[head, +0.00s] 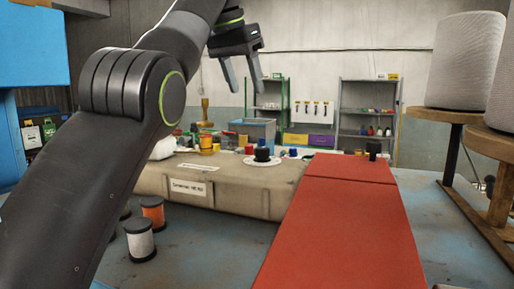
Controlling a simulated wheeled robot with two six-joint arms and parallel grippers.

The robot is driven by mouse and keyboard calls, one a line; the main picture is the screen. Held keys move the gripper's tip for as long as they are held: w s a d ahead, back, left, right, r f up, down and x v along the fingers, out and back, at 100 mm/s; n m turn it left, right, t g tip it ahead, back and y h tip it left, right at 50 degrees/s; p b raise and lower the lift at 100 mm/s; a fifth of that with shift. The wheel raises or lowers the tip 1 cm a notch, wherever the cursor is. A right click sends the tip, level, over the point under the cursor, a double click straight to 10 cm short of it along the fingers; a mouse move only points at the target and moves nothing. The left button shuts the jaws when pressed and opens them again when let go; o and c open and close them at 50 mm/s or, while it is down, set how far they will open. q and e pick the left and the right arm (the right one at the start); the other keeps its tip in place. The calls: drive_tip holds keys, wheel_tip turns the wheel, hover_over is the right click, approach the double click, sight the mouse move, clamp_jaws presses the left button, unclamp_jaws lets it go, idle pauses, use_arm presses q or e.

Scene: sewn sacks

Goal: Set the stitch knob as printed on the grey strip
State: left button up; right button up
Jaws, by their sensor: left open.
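A black knob (262,154) stands on a round white dial (262,162) on top of a long beige machine body (240,184). The marks on the dial are too small to read. A narrow pale strip (198,167) with tiny print lies on the machine top, left of the dial; I cannot tell if it is the grey strip. A white label (190,188) with small print is on the front. My left gripper (247,92) is open and empty, fingers pointing down, in the air above the knob in the picture and apart from it. My right gripper is out of view.
A red panel (345,220) runs along the right of the machine. Thread spools, one orange (153,211) and one white (139,240), stand at the front left. Large pale cones (466,60) on wooden stands are at the right. Shelves (368,115) stand at the back.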

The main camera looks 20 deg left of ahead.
use_arm(q)
drive_tip(key=b, duration=0.3)
approach(262, 148)
drive_tip(key=b+x, duration=0.3)
drive_tip(key=x, duration=0.5)
drive_tip(key=shift+d, duration=0.1)
drive_tip(key=shift+w+f+b, duration=0.15)
drive_tip(key=shift+f+b, duration=0.1)
drive_tip(key=shift+b, duration=0.05)
drive_tip(key=c, duration=1)
